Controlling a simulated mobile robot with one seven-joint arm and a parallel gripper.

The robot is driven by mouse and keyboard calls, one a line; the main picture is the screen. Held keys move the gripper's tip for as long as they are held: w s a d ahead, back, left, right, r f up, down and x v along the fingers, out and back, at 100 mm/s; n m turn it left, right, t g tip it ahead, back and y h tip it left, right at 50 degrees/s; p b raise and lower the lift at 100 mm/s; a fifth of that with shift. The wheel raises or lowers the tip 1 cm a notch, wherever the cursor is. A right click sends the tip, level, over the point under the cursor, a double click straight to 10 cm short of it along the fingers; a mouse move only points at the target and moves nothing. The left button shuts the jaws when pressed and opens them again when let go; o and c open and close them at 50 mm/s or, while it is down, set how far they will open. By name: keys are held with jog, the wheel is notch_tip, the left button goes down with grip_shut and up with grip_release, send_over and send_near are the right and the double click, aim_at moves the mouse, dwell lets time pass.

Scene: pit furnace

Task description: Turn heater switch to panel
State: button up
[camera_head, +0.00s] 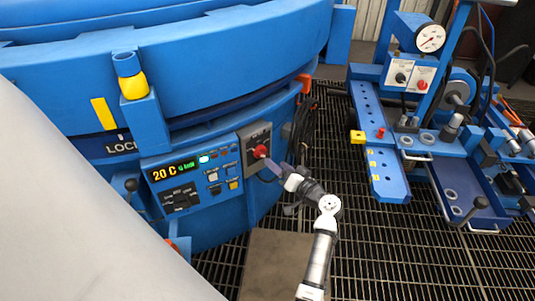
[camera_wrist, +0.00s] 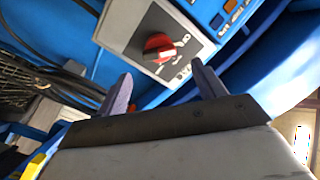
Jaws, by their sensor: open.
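The heater switch is a red rotary knob (camera_wrist: 160,48) on a grey plate (camera_wrist: 118,27) with a dark face and white lettering. In the head view the red knob (camera_head: 261,152) sits on the right end of the blue furnace's control panel (camera_head: 196,178). My gripper (camera_wrist: 160,85) is open, with its two fingers apart and nothing between them. In the wrist view the knob lies just beyond the fingertips, between them. My gripper (camera_head: 272,165) is close in front of the knob in the head view. I cannot tell whether it touches. The lettering is too small to read.
The panel's display (camera_head: 174,170) shows "20 C" in yellow, with buttons around it. Black cables (camera_head: 303,130) hang right of the switch plate. A blue equipment bench (camera_head: 380,150) with a gauge (camera_head: 430,38) stands right. Dark floor grating (camera_head: 370,240) lies open between.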

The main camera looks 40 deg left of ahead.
aim_at(266, 155)
jog(key=a, duration=0.3)
jog(key=w+a, duration=0.1)
jog(key=a, duration=0.2)
jog(key=shift+w+a+p, duration=0.15)
jog(key=shift+a+p, duration=0.05)
jog(key=shift+p, duration=0.15)
jog(key=c, duration=1)
